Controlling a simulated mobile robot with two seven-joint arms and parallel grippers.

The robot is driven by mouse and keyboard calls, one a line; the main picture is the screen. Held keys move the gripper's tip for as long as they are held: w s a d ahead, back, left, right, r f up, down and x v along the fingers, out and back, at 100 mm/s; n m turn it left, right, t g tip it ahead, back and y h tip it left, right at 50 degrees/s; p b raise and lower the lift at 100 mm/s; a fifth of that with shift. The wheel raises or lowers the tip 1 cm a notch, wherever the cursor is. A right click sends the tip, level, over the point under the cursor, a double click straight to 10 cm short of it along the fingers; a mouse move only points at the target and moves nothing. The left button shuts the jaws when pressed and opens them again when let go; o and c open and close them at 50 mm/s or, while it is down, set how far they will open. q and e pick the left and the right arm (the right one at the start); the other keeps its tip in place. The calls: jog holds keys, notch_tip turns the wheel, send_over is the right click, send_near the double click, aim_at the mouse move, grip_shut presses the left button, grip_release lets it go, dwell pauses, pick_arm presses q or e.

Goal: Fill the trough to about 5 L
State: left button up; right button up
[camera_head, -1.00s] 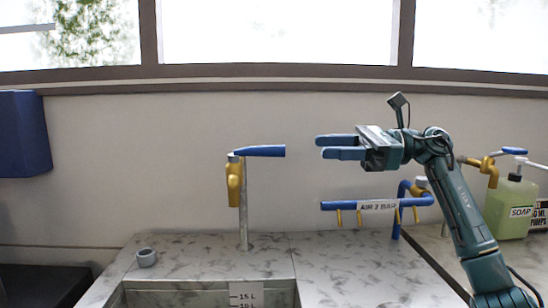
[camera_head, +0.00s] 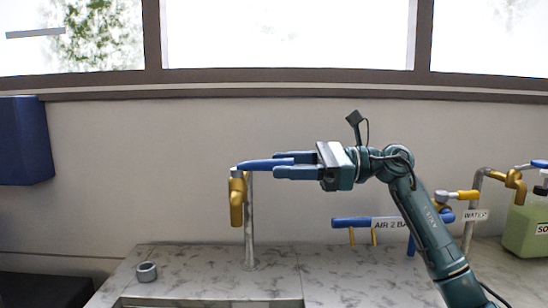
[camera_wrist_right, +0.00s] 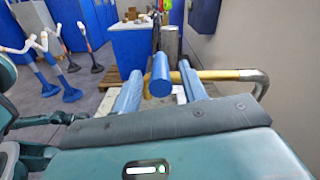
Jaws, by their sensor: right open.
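A brass tap (camera_head: 237,202) with a blue lever (camera_head: 255,165) stands on a grey pipe (camera_head: 249,235) behind the trough (camera_head: 210,302). The lever points right, roughly level. My right gripper (camera_head: 274,165) is open, with its fingertips around the lever's free end. In the right wrist view the lever (camera_wrist_right: 160,76) lies between the two blue fingers (camera_wrist_right: 160,92), with a gap on each side. Only the back rim of the trough shows, so the water level and its scale are hidden. My left gripper is out of view.
A small grey cup-like ring (camera_head: 147,272) sits on the marble top at left. A blue pipe marked AIR (camera_head: 350,223) runs below my right arm, which partly hides it. A brass WATER tap (camera_head: 513,181) and a green soap bottle (camera_head: 525,230) stand at right.

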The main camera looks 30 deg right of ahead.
aim_at(265, 166)
jog(key=shift+x, duration=1.4)
jog(key=shift+c, duration=0.2)
grip_shut()
